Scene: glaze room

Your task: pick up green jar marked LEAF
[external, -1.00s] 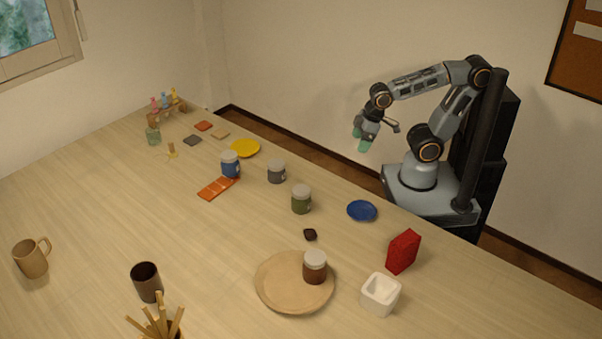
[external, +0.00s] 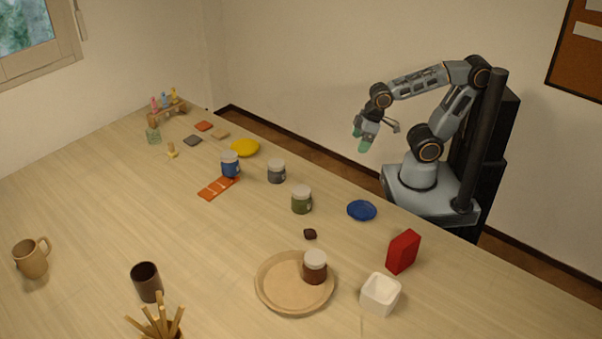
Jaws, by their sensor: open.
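A green jar (external: 301,200) with a pale lid stands upright on the table, near the middle of the far right edge. No lettering on it can be read from here. My gripper (external: 361,140) has green-tipped fingers, is open and empty, and hangs in the air beyond the table's edge. It is up and to the right of the green jar in the picture, well apart from it.
A grey jar (external: 276,171) and a blue jar (external: 230,164) stand to the green jar's left. A blue plate (external: 362,211) lies to its right, and a small dark lump (external: 310,234) in front. A brown jar (external: 315,268) stands on a round tray (external: 275,300).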

